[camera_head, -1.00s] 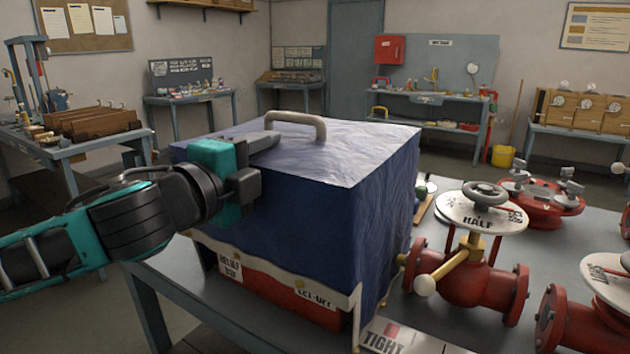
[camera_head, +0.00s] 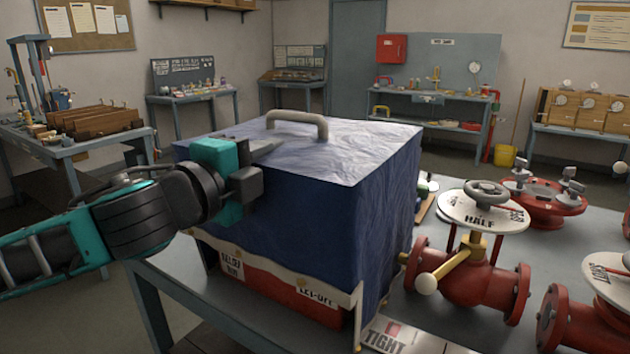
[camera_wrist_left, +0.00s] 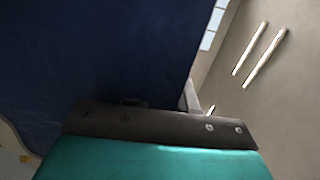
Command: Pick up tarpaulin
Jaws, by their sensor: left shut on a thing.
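The dark blue tarpaulin (camera_head: 290,225) drapes over a box-like shape on the table, with a grey arched handle (camera_head: 298,120) on its top. Its pale lower hem stands above a red base (camera_head: 285,296) with white labels. My left gripper (camera_head: 262,148) is shut on the tarpaulin at its upper left edge, beside the handle and apart from it. The fingertips are partly hidden against the cloth. In the left wrist view the tarpaulin (camera_wrist_left: 95,55) fills the left side, close against the gripper's grey finger. My right gripper is not in view.
Red valves with white dials, one marked HALF (camera_head: 482,212), stand close to the right of the tarpaulin on the grey table (camera_head: 590,235). A TIGHT label plate (camera_head: 385,338) lies at the front. Benches line the walls behind. The space above the tarpaulin is clear.

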